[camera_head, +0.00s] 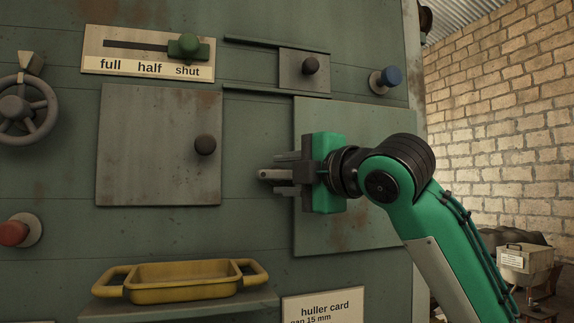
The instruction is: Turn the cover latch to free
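The cover latch (267,174) is a small grey bar with a pale rounded tip, lying about level on the green machine front. It sits between the plain grey cover plate on the left and the large green panel on the right. My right gripper (287,174) reaches in from the right, with one dark finger above the latch and one below it. The fingers are apart around the bar and hide its right part. I cannot tell whether they press on it. My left gripper is not in view.
The grey cover plate (150,150) has a dark knob (205,145). A yellow tray (185,284) stands on a ledge below. Space left of the latch is clear.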

